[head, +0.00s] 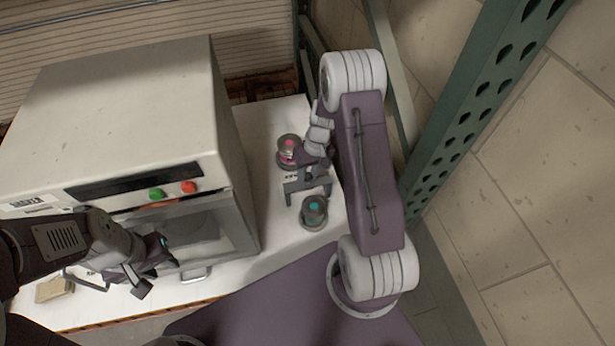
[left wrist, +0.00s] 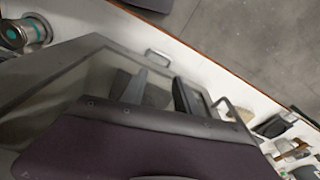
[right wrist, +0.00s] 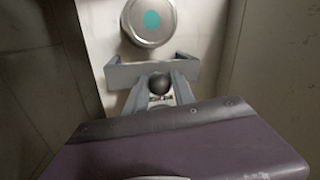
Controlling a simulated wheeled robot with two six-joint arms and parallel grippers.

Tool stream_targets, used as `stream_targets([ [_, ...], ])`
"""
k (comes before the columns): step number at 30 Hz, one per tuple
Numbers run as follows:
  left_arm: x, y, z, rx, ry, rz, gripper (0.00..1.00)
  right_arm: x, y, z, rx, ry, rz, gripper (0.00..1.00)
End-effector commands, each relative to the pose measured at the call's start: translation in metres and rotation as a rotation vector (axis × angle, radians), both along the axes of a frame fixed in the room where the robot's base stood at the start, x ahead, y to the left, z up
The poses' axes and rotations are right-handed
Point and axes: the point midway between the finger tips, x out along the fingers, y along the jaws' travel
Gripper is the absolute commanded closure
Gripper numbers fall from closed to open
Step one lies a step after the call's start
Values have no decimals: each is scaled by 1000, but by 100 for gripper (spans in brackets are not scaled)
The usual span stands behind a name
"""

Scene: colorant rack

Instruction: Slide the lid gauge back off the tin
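The lid gauge (head: 309,185) is a grey U-shaped bracket with a black knob, also in the right wrist view (right wrist: 119,75). A teal-marked tin (head: 314,211) stands in front of the gauge's open side. In the right wrist view the tin (right wrist: 150,22) shows just beyond the prongs, with a narrow gap. My right gripper (right wrist: 159,80) has a finger on each side of the knob; whether they press on it is unclear. My left gripper (head: 122,284) is open and empty in front of the white machine, its fingers (left wrist: 160,82) apart.
A second tin with pink marking (head: 288,150) stands behind the gauge. The white boxy machine (head: 120,100), with green and red buttons and a glass door, fills the left of the white table. A small tan block (head: 54,290) lies front left. A green perforated post (head: 460,120) rises at right.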

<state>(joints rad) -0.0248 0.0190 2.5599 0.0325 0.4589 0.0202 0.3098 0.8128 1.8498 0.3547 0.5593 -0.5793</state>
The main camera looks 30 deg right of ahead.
Motion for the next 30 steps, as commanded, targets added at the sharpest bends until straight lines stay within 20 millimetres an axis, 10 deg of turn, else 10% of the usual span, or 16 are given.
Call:
stream_targets([
  [13, 0, 0, -3, 0, 0, 0, 64, 2, -2, 7, -1, -6, 0, 49],
  [30, 0, 0, -25, 0, 0, 0, 64, 1, -19, 91, -1, -4, -2, 49],
])
